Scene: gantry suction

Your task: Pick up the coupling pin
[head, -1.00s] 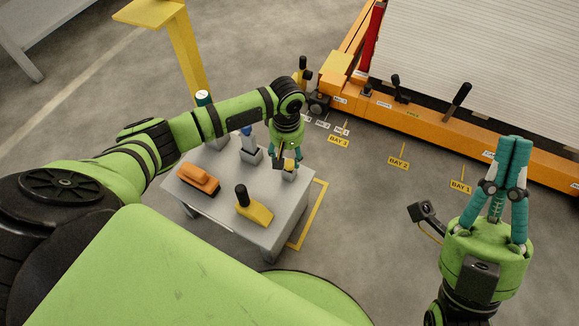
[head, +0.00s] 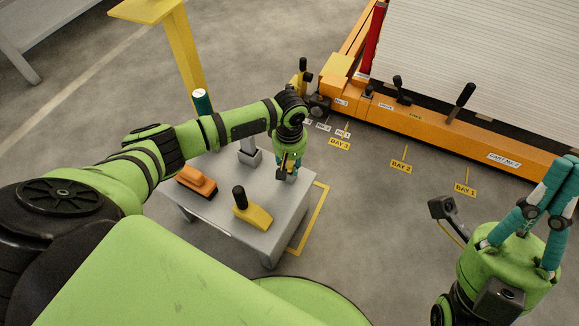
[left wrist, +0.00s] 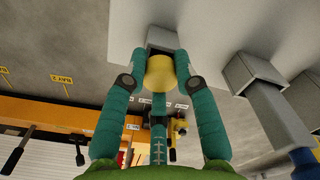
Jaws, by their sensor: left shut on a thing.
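The coupling pin shows as a round yellow head (left wrist: 159,73) in the left wrist view. It stands at a grey square socket (left wrist: 160,38) on the grey table (head: 283,212). My left gripper (head: 288,168) is over the table's far right part, and its teal fingers are shut on the yellow head from both sides. The rest of the pin is hidden, so I cannot tell whether it is lifted in the socket. In the head view the gripper covers most of it. My right gripper (head: 566,168) is at the right edge, fingers together and empty, away from the table.
A yellow block with a black handle (head: 252,212) and an orange brush-like tool (head: 197,181) lie on the table. A grey socket holder (head: 250,154) stands left of my left gripper. A yellow post (head: 180,60) rises behind. An orange cart (head: 430,125) stands beyond open floor.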

